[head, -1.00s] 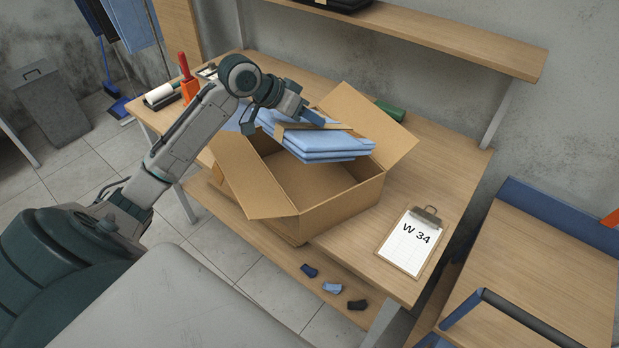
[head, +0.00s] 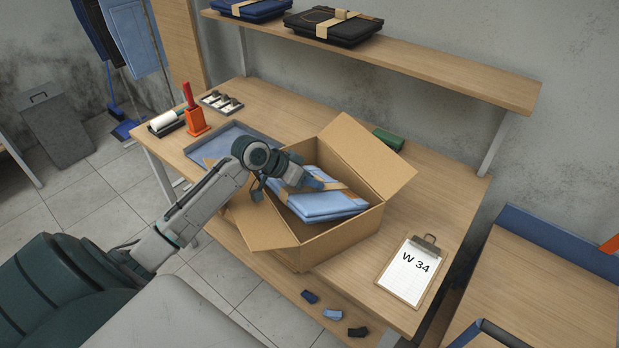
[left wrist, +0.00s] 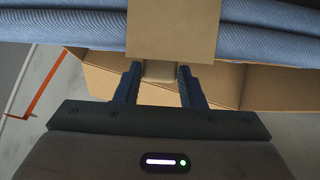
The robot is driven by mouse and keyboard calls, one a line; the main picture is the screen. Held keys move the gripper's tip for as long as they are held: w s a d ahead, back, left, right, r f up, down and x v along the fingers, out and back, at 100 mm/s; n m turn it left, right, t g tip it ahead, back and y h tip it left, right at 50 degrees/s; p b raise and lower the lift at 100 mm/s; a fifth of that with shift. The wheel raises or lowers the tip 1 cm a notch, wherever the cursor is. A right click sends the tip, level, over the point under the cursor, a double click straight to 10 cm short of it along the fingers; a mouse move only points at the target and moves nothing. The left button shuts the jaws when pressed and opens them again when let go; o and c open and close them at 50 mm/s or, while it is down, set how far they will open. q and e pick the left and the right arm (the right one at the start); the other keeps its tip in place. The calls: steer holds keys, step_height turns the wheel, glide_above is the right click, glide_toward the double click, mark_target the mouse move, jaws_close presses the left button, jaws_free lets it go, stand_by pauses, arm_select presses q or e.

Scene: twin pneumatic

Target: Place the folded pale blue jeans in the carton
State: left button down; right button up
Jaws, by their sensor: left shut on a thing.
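The folded pale blue jeans (head: 328,207), with a tan paper band around them, are inside the open carton (head: 340,236), tilted a little. Whether they touch its floor is hidden. My left gripper (head: 312,184) reaches over the carton's left side and is shut on the jeans at the band. In the left wrist view the jeans (left wrist: 60,32) run across the top, and the fingers of my left gripper (left wrist: 159,75) sit on either side of a pale tab below the band. My right gripper is not in view.
The carton's flaps stand open; its right flap (head: 376,163) rises highest. A clipboard (head: 409,273) reading "W 34" lies right of it. A tray (head: 258,131) lies behind left. Folded dark jeans (head: 330,24) sit on the shelf above.

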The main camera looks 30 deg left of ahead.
arm_select(q)
steer(key=shift+d, duration=0.1)
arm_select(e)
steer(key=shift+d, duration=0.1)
arm_select(q)
steer(key=c, duration=1)
jaws_free()
steer(key=shift+o, duration=0.4)
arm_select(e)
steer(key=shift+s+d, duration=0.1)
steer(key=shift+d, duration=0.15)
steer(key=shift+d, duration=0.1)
arm_select(q)
steer(key=b+v, duration=0.2)
steer(key=v, duration=0.6)
steer(key=shift+s+a+r, duration=0.15)
steer(key=shift+a+r, duration=0.05)
steer(key=shift+v, duration=1.25)
steer(key=shift+s+a+r, duration=0.15)
steer(key=shift+s+r, duration=0.1)
steer(key=shift+r, duration=0.1)
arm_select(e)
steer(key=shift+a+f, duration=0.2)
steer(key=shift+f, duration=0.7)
